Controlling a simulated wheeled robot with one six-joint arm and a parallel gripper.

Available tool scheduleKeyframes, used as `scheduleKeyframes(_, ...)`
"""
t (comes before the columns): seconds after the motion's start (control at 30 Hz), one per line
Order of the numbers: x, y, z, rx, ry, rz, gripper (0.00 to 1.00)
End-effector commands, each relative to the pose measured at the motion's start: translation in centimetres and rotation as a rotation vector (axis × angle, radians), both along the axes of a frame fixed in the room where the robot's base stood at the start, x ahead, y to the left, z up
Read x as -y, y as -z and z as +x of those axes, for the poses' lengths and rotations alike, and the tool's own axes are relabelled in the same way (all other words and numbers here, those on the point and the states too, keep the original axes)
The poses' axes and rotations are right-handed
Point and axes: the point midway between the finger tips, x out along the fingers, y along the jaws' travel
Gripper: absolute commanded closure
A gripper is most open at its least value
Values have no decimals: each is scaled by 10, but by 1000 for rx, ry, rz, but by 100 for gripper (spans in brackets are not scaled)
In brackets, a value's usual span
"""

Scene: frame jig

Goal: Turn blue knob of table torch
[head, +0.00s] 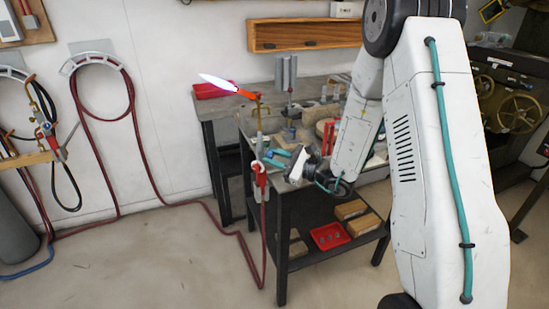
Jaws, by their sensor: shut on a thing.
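The table torch (260,179) hangs upright at the near left corner of the work table, with a red lower body and a red hose below it. A bright flame-like streak (228,84), white at the left and orange-red at the right, shows above the torch. My gripper (268,158) reaches in from the right, and its teal fingers are at the torch's valve area. It is shut on what appears to be the blue knob. The knob is too small and too covered by the fingers to make out clearly.
The work table (284,215) holds several small tools and parts. A red tray (330,236) and wooden blocks lie on its lower shelf. A second torch (47,134) and coiled hoses hang on the left wall. A red hose runs over the otherwise clear floor.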

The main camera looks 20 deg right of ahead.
Motion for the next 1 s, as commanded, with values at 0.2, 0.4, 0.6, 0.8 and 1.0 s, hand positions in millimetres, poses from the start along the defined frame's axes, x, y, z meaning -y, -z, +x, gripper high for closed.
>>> scheduleKeyframes(0.2, 0, 0, 0, 9, 0, -9, 99)
scheduleKeyframes(0.4, 0, 0, 0, 8, 1, -7, 55)
scheduleKeyframes(0.6, 0, 0, 0, 7, 0, -7, 55)
scheduleKeyframes(0.8, 9, 0, -8, 6, 3, -6, 55)
scheduleKeyframes(1.0, 32, 2, -35, 6, 5, -7, 55)
